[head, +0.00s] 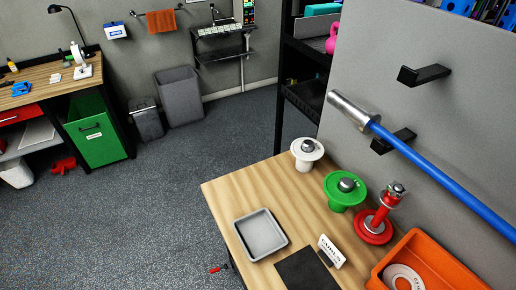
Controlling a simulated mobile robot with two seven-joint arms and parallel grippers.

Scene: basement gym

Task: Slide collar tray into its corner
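A shallow grey tray (271,220), which looks like the collar tray, lies on the wooden table (227,192) near its left edge. It looks empty and sits at a slight angle in the picture. A black mat (305,272) lies on the table just to the right of and below the tray. A small white sign (332,252) stands by the mat; its lettering is too small to read surely. Neither of my grippers shows in the head view.
White (304,165), green (345,203) and red (371,237) spool-like stands line the table's right side. An orange bin (412,240) holds a light ring. A blue-and-silver bar (440,178) runs along the grey panel (375,35). Bare wood surrounds the tray's upper side.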

